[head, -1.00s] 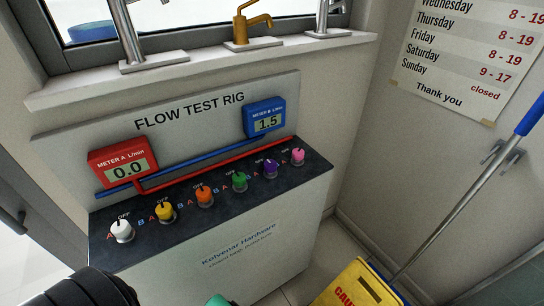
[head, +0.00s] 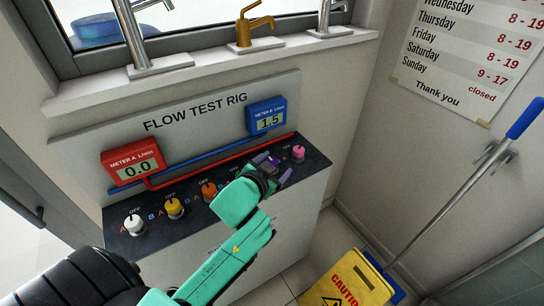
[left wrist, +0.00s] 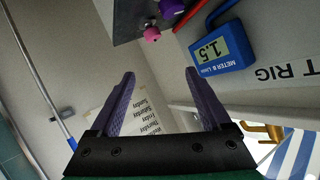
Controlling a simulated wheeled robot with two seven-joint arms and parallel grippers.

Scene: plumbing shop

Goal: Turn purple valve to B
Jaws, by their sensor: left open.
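The purple valve (head: 274,160) is on the dark top of the flow test rig, between the green and pink valves, mostly hidden by my left gripper (head: 272,170) in the head view. In the left wrist view the purple valve (left wrist: 171,7) shows at the top edge, cut off, beyond the fingertips. My left gripper (left wrist: 162,80) is open, with nothing between its fingers. Its fingers are close to the purple valve in the head view; I cannot tell whether they touch it. The valve's pointing direction is hidden. My right gripper is not in view.
The pink valve (head: 299,152) sits close right of the gripper. White (head: 134,224), yellow (head: 174,208) and orange (head: 209,191) valves stand left; the green one is hidden. Meter A (head: 131,166) reads 0.0 and meter B (head: 267,117) reads 1.5. A caution sign (head: 347,283) stands on the floor.

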